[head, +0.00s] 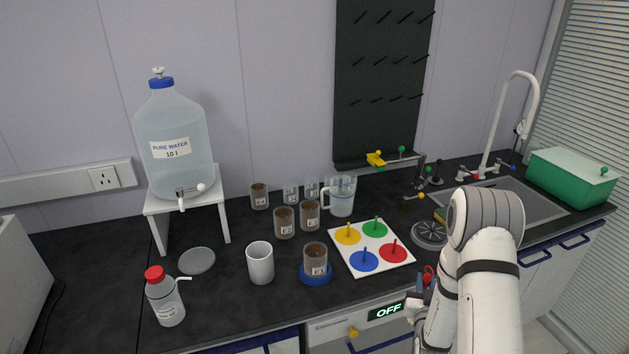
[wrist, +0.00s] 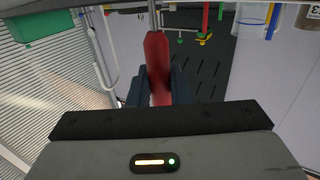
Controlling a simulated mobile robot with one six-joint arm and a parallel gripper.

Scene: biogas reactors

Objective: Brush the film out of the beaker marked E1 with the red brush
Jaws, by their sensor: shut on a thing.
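My gripper (wrist: 158,88) is shut on the handle of the red brush (wrist: 157,60). The gripper also shows low at the right in the head view (head: 420,297), partly hidden by my arm, with some red of the brush at its top. A glass beaker with brown film (head: 315,262) stands upright in a blue round holder (head: 316,280) near the counter's front. Other brown-filmed beakers stand behind it, at the left (head: 260,197), middle (head: 284,224) and right (head: 309,216). Their labels are too small to read surely, so I cannot tell which is E1. The brush is apart from them all.
A white mug (head: 260,264) stands left of the blue holder. A white board with coloured discs (head: 340,250) lies to its right. A clear jug (head: 342,198), clean beakers (head: 291,195), a wash bottle (head: 165,300) and a sink (head: 520,200) are also around.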

